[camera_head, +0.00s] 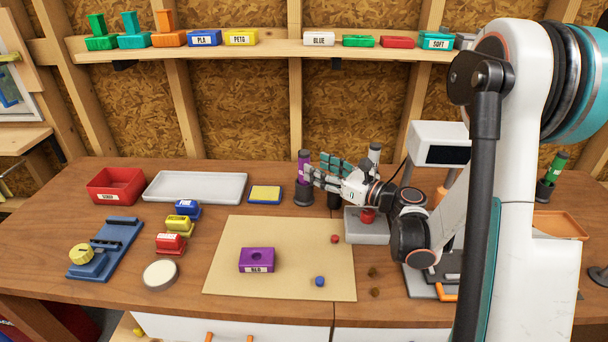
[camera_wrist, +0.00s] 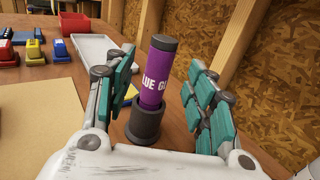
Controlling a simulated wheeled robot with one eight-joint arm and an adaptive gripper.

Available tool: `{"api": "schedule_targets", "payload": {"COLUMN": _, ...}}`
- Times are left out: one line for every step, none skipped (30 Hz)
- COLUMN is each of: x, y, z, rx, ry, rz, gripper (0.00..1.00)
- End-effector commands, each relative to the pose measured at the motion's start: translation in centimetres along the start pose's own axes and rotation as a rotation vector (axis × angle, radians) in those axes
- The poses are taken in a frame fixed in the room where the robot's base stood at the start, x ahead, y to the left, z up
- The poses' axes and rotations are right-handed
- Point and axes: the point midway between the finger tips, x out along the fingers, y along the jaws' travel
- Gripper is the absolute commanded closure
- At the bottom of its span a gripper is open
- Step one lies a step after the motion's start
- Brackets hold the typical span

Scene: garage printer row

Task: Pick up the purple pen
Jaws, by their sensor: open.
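The purple pen (camera_head: 304,166) stands upright in a dark round holder (camera_head: 303,194) at the back of the workbench. In the wrist view the purple pen (camera_wrist: 157,75) has a grey cap and white lettering, and its dark holder (camera_wrist: 143,125) shows below it. My gripper (camera_head: 325,168) is open and reaches in from the right at the height of the pen. In the wrist view my gripper (camera_wrist: 165,95) has its teal-padded fingers apart on either side of the pen, which appears between them. I cannot tell how far the pen lies from the pads.
A grey-capped pen (camera_head: 375,153) stands just right of the purple one, partly behind my gripper. A white tray (camera_head: 195,199) and a yellow-topped blue box (camera_head: 265,195) lie to the left. A purple block (camera_head: 257,274) sits on the tan mat (camera_head: 225,265). A shelf (camera_head: 270,51) runs above.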

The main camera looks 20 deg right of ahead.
Motion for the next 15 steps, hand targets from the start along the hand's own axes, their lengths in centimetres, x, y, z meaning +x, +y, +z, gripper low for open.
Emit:
{"api": "schedule_targets", "payload": {"x": 0.4, "y": 0.1, "z": -0.1, "rx": 0.000, "ry": 0.000, "rz": 0.001, "gripper": 0.50}}
{"api": "schedule_targets", "payload": {"x": 0.6, "y": 0.1, "z": 0.0, "rx": 0.000, "ry": 0.000, "rz": 0.000, "gripper": 0.50}}
{"api": "schedule_targets", "payload": {"x": 0.8, "y": 0.1, "z": 0.0, "rx": 0.001, "ry": 0.000, "rz": 0.000, "gripper": 0.50}}
{"api": "schedule_targets", "payload": {"x": 0.9, "y": 0.1, "z": 0.0, "rx": 0.001, "ry": 0.000, "rz": 0.000, "gripper": 0.50}}
{"api": "schedule_targets", "payload": {"x": 1.1, "y": 0.0, "z": 0.0, "rx": 0.001, "ry": 0.000, "rz": 0.000, "gripper": 0.50}}
{"api": "schedule_targets", "payload": {"x": 1.4, "y": 0.0, "z": 0.0, "rx": 0.001, "ry": -0.001, "rz": 0.001, "gripper": 0.50}}
{"api": "schedule_targets", "payload": {"x": 1.8, "y": 0.1, "z": 0.0, "rx": 0.001, "ry": -0.001, "rz": 0.001, "gripper": 0.50}}
{"api": "schedule_targets", "payload": {"x": 2.2, "y": 0.1, "z": 0.0, "rx": 0.001, "ry": -0.001, "rz": 0.002, "gripper": 0.50}}
{"api": "schedule_targets", "payload": {"x": 2.8, "y": 0.1, "z": 0.0, "rx": 0.001, "ry": -0.001, "rz": 0.002, "gripper": 0.50}}
{"api": "schedule_targets", "payload": {"x": 3.3, "y": 0.1, "z": 0.0, "rx": 0.001, "ry": -0.001, "rz": 0.002, "gripper": 0.50}}
{"api": "schedule_targets", "payload": {"x": 3.7, "y": 0.1, "z": 0.0, "rx": 0.001, "ry": -0.001, "rz": 0.002, "gripper": 0.50}}
{"api": "schedule_targets", "payload": {"x": 4.3, "y": 0.1, "z": 0.0, "rx": 0.001, "ry": -0.001, "rz": 0.002, "gripper": 0.50}}
{"api": "schedule_targets", "payload": {"x": 4.7, "y": 0.1, "z": 0.1, "rx": 0.001, "ry": 0.000, "rz": 0.001, "gripper": 0.50}}
{"api": "schedule_targets", "payload": {"x": 5.0, "y": 0.1, "z": 0.1, "rx": 0.001, "ry": -0.001, "rz": 0.001, "gripper": 0.50}}
{"api": "schedule_targets", "payload": {"x": 5.4, "y": 0.0, "z": 0.1, "rx": 0.001, "ry": -0.001, "rz": 0.001, "gripper": 0.50}}
